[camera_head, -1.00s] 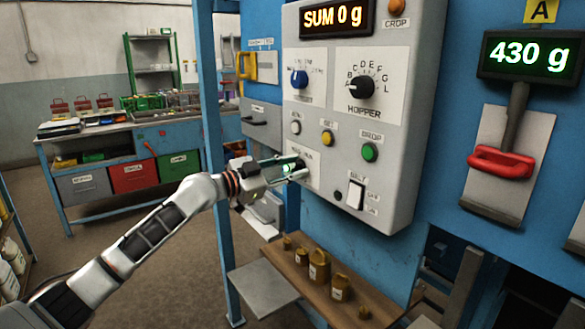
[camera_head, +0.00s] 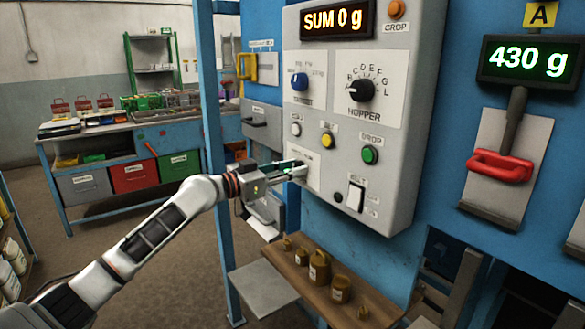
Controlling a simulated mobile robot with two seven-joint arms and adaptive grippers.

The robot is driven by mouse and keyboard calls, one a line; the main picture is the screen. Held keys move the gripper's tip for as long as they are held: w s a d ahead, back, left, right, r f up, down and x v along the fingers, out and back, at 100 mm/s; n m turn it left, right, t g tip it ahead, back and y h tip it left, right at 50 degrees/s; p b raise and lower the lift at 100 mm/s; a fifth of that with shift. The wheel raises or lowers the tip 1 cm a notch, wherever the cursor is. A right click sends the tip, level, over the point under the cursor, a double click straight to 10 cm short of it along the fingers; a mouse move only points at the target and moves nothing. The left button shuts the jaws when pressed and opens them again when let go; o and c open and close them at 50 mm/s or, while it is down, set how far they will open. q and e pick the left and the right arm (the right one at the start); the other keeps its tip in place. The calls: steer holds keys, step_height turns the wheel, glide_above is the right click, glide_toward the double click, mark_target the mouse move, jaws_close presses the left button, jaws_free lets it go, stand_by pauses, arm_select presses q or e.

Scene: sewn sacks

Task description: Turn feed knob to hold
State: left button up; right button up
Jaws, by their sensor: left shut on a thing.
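My left gripper (camera_head: 294,170) reaches in from the left and is shut at the small white plate (camera_head: 313,178) low on the left of the grey control panel (camera_head: 405,190). The feed knob there is mostly hidden by the fingers, which are closed around it. Its pointer and the lettering on the plate cannot be read. My right gripper is not in view.
Above the gripper are a blue knob (camera_head: 299,81) and a black hopper knob (camera_head: 361,89). Yellow (camera_head: 327,141) and green (camera_head: 370,155) buttons and a rocker switch (camera_head: 355,196) are close to its right. Brown weights (camera_head: 319,268) stand on a shelf below.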

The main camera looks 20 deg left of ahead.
arm_select(q)
steer(key=shift+w+a+f+n+p, duration=0.1)
steer(key=shift+n+p, duration=1.1)
steer(key=shift+n, duration=2.4)
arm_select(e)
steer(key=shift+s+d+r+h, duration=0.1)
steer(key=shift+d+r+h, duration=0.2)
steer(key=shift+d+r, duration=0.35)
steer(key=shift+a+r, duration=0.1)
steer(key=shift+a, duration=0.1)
arm_select(q)
steer(key=o, duration=1.1)
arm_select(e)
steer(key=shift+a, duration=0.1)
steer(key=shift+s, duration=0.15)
arm_select(q)
steer(key=v, duration=1.2)
